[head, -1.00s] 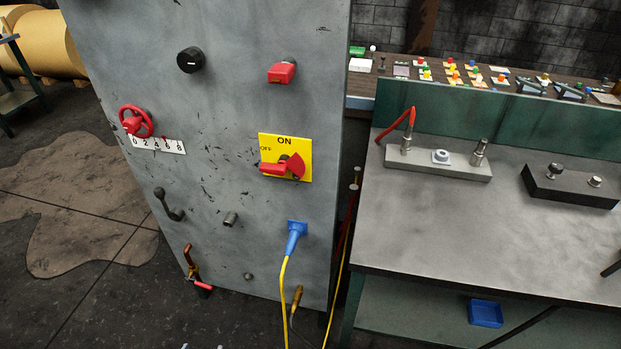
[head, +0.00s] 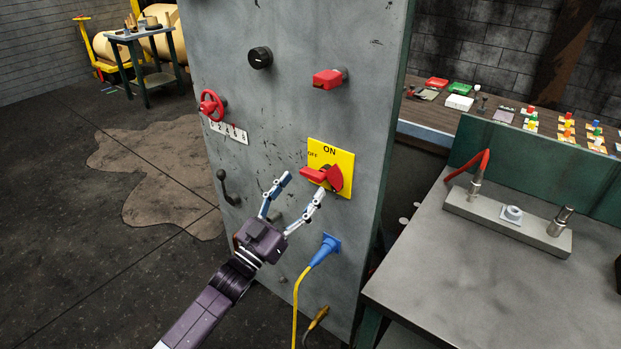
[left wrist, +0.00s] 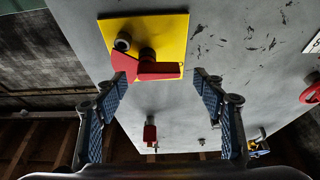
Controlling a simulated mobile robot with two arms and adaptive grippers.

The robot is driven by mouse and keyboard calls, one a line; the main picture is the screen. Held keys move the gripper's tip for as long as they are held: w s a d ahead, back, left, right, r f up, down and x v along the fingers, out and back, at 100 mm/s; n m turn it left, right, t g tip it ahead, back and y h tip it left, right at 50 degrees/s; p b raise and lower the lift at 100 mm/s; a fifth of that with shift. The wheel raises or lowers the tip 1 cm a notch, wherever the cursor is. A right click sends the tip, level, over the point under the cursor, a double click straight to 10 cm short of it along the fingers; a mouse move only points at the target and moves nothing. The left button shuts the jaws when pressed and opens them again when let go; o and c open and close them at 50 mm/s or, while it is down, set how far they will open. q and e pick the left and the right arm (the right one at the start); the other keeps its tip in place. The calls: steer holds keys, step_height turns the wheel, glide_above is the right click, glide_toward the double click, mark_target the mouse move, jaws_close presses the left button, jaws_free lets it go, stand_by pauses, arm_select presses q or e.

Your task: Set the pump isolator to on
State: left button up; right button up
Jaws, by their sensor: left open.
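The pump isolator is a yellow plate (head: 345,160) on the grey panel, marked ON at the top and OFF at the left. Its red handle (head: 318,175) points left, toward OFF. My left gripper (head: 303,186) is open and empty just in front of and below the handle, with one fingertip close to the handle's underside; I cannot tell whether they touch. In the left wrist view, the plate (left wrist: 172,28) is seen from a turned angle, and the red handle (left wrist: 160,68) shows beyond the gap between the two open fingers (left wrist: 159,80). My right gripper is out of view.
The same panel carries a black knob (head: 260,57), a red handle (head: 328,79), a red handwheel (head: 211,104), a black crank (head: 226,186) and a blue plug (head: 325,249) with a yellow cable. A grey bench (head: 440,270) stands at the right.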

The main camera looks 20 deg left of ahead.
mark_target(310, 179)
arm_select(q)
steer(key=x, duration=0.2)
steer(key=shift+w+d+r, duration=0.1)
steer(key=shift+w+d, duration=0.1)
steer(key=shift+w+d+r, duration=0.1)
steer(key=shift+w+d, duration=0.05)
steer(key=shift+w, duration=0.25)
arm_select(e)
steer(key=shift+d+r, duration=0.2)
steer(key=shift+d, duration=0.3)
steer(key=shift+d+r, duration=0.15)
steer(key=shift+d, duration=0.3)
arm_select(q)
steer(key=c, duration=1.2)
steer(key=shift+o, duration=0.2)
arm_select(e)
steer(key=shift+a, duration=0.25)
